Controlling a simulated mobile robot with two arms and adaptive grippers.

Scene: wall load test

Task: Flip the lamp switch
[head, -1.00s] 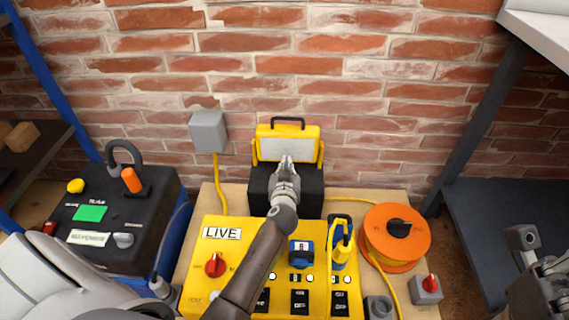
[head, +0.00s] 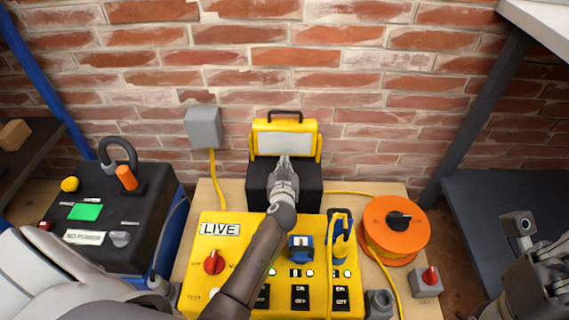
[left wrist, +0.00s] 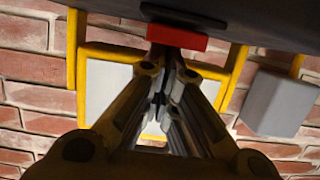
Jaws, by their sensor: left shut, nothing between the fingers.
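The yellow work lamp (head: 284,143) with a pale panel and a dark handle stands on a black box (head: 311,188) against the brick wall. Its panel also shows in the left wrist view (left wrist: 108,92). There, a red switch (left wrist: 178,38) sits at the edge of a dark body. My left gripper (head: 284,163) is shut and empty in front of the lamp. In the left wrist view its fingertips (left wrist: 166,72) are right by the red switch; I cannot tell if they touch. My right gripper (head: 524,238) is partly in view at the lower right.
A yellow "LIVE" panel (head: 220,250) with a red knob lies under my left arm. A black "NO POWER" unit (head: 115,205) stands left. An orange cable reel (head: 395,238) and a grey box with a red knob (head: 426,283) are right. A grey wall box (head: 203,127) hangs left of the lamp.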

